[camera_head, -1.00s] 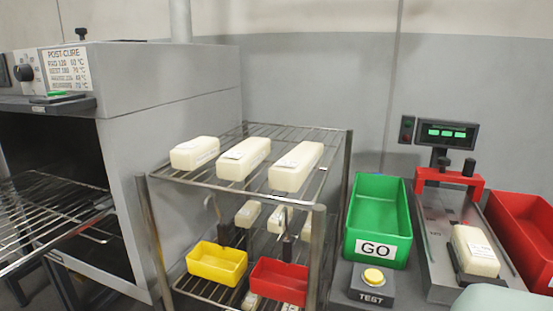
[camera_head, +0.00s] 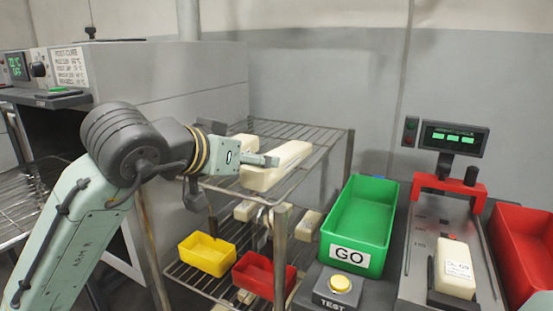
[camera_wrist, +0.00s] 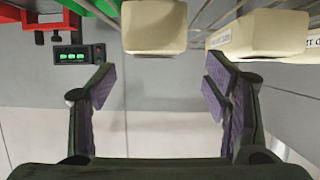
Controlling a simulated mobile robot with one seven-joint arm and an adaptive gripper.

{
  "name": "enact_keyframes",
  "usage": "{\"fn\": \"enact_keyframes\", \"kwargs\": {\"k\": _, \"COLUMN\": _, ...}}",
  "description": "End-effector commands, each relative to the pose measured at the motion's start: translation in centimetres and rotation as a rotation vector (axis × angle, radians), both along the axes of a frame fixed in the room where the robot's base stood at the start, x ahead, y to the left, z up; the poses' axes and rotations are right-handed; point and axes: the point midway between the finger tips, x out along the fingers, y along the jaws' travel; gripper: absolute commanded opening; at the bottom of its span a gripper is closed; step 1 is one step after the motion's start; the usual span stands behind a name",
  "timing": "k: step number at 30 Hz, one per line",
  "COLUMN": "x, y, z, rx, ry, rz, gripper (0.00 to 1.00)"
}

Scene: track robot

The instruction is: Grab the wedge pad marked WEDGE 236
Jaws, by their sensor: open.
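Cream wedge pads lie on the top shelf of a wire rack. The right pad (camera_head: 290,168) is clear in the head view; my arm hides most of the others. No lettering reads well enough to tell which is WEDGE 236. My gripper (camera_head: 268,160) is over the shelf, in front of the right pad in the picture. In the wrist view my gripper (camera_wrist: 160,88) is open and empty, its purple finger pads apart. One pad (camera_wrist: 153,28) shows above the gap between the fingers. A second pad (camera_wrist: 262,36) is right of it, with a labelled one at the edge.
The wire rack (camera_head: 345,165) has more pads and yellow (camera_head: 207,258) and red (camera_head: 265,280) bins below. A green GO bin (camera_head: 360,222) and TEST button (camera_head: 340,284) stand right. A gauge holds another pad (camera_head: 456,266). The oven (camera_head: 190,85) stands left.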

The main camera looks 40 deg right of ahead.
Motion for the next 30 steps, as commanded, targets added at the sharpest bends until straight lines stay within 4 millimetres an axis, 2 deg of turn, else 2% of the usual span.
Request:
{"fn": "enact_keyframes", "kwargs": {"k": 8, "x": 0.7, "y": -2.1, "z": -0.9, "rx": -0.001, "ry": -0.003, "rz": 0.0, "gripper": 0.7}}
{"fn": "enact_keyframes", "kwargs": {"k": 16, "x": 1.6, "y": -5.4, "z": -2.6, "rx": -0.001, "ry": -0.002, "rz": 0.001, "gripper": 0.7}}
{"fn": "enact_keyframes", "kwargs": {"k": 25, "x": 1.8, "y": -5.9, "z": -2.9, "rx": -0.004, "ry": -0.003, "rz": 0.001, "gripper": 0.7}}
{"fn": "enact_keyframes", "kwargs": {"k": 30, "x": 1.8, "y": -5.9, "z": -2.9, "rx": -0.004, "ry": -0.003, "rz": 0.001, "gripper": 0.59}}
